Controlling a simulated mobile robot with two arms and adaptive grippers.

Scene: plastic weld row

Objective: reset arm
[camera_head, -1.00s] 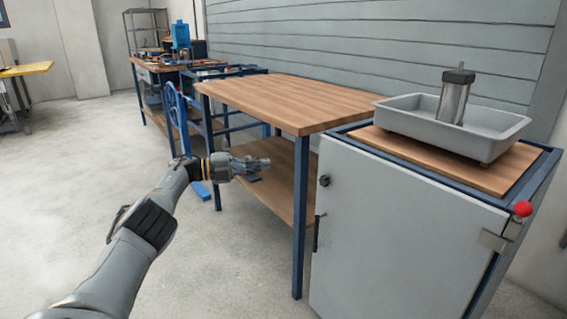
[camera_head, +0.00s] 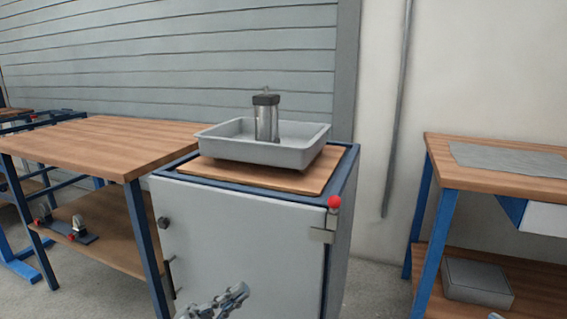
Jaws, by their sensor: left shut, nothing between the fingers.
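My left gripper (camera_head: 238,292) shows at the bottom of the head view, in front of the grey cabinet's door. Its fingers are shut with nothing between them. The rest of that arm is cut off by the lower edge. I cannot tell whether the gripper touches the door. My right gripper is not in view.
The grey cabinet (camera_head: 245,240) carries a grey tray (camera_head: 290,154) with a metal cylinder (camera_head: 266,122) in it. A red knob (camera_head: 334,202) sits at its top edge. A wooden workbench (camera_head: 90,145) stands left; another bench (camera_head: 500,178) stands right, with floor between.

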